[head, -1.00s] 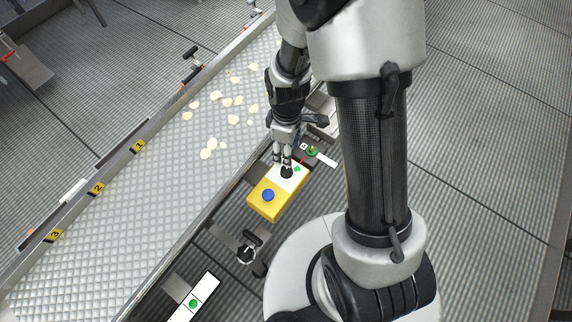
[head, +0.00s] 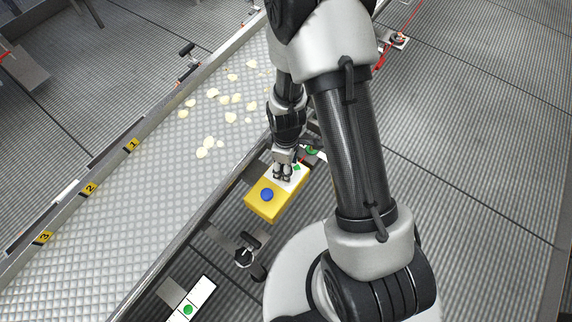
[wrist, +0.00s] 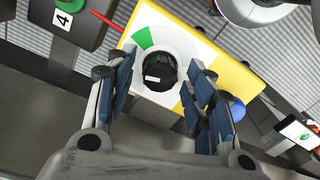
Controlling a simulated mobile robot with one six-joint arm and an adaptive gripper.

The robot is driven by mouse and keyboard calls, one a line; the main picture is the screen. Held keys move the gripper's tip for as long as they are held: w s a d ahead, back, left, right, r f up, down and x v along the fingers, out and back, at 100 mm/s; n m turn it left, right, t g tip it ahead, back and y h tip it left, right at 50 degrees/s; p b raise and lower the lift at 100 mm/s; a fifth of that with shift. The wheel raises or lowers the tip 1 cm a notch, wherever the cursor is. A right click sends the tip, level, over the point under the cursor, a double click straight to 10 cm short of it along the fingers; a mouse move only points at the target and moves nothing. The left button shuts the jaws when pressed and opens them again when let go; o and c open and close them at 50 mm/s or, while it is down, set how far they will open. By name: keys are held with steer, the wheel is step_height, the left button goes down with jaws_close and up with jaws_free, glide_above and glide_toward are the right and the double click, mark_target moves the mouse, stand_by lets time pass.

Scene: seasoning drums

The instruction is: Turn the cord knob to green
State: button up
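The cord knob (wrist: 158,72) is black and round, on the white part of a yellow box (head: 263,207). A green sector (wrist: 146,38) is printed beside the knob, at its upper left in the wrist view. A small white mark shows on the knob's face, toward its lower left, not toward the green. My gripper (wrist: 158,84) is open, with its blue-padded fingers on either side of the knob and visible gaps to both. In the head view my gripper (head: 283,172) is down at the box and its fingers mostly hide the knob.
A blue button (head: 267,195) sits on the yellow half of the box. A conveyor (head: 110,215) with pale chips runs along the left. A panel with a green button (head: 188,310) is at lower left. A panel labelled 4 (wrist: 63,20) is close to the box.

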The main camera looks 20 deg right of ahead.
steer(key=c, duration=1)
steer(key=shift+c, duration=0.2)
steer(key=shift+m, duration=0.3)
steer(key=m, duration=0.4)
steer(key=shift+m, duration=2.4)
steer(key=o, duration=1)
steer(key=shift+o, duration=0.2)
